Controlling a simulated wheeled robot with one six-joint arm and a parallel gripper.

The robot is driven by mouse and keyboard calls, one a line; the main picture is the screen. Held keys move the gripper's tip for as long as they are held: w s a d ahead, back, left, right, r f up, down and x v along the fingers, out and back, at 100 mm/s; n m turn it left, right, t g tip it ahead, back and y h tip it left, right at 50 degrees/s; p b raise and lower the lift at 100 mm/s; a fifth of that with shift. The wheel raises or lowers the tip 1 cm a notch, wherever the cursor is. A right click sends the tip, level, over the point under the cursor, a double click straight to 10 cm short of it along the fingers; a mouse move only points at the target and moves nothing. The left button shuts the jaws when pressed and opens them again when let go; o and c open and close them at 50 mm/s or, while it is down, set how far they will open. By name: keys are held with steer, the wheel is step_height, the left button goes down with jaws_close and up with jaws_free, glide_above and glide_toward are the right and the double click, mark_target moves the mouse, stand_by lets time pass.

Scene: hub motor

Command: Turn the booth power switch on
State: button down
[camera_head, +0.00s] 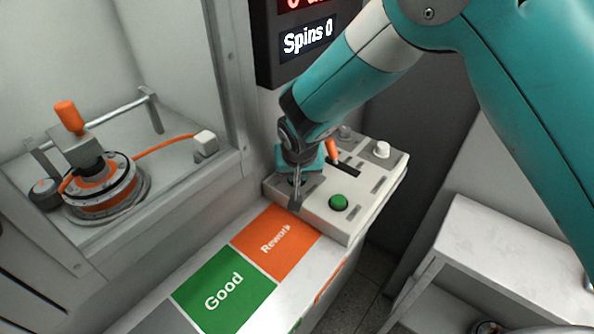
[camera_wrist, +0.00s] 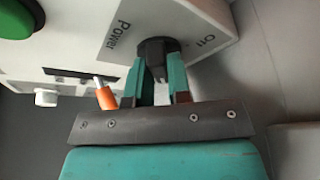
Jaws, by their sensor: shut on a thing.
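The booth power switch (camera_wrist: 157,48) is a dark rotary knob on a grey plate marked "Power" in the wrist view, with another marking at the plate's right end. My gripper (camera_wrist: 157,72) has its two teal fingers on either side of the knob and is shut on it. In the head view my gripper (camera_head: 297,196) reaches down to the near left corner of the pale control box (camera_head: 325,215) and hides the knob there. I cannot tell which way the switch points.
The box also carries a green button (camera_head: 338,202), an orange lever (camera_head: 332,150) and a white knob (camera_head: 381,149). Left of it lie the orange "Rework" (camera_head: 274,245) and green "Good" (camera_head: 222,290) areas. A hub motor (camera_head: 100,188) sits in the booth.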

steer(key=shift+w+r, duration=0.15)
steer(key=shift+w, duration=0.05)
steer(key=c, duration=1.1)
jaws_free()
steer(key=shift+o, duration=0.2)
steer(key=shift+s, duration=0.1)
steer(key=a+v, duration=0.1)
steer(key=v, duration=1.6)
steer(key=shift+d, duration=0.4)
steer(key=shift+r, duration=0.1)
steer(key=s+d+r+n+g+y+p, duration=0.1)
steer(key=s+d+r+n+g+p, duration=0.15)
steer(key=s+d+r, duration=0.55)
steer(key=s+d+r+n+g+y+p, duration=0.1)
steer(key=s+d, duration=0.2)
steer(key=s, duration=0.3)
steer(key=s+d+r+n+g+y+p, duration=0.1)
steer(key=s+d+r+n, duration=0.1)
steer(key=s, duration=0.5)
steer(key=shift+s+d+y+p, duration=0.25)
steer(key=shift+d+y+p, duration=0.1)
steer(key=shift+d, duration=0.35)
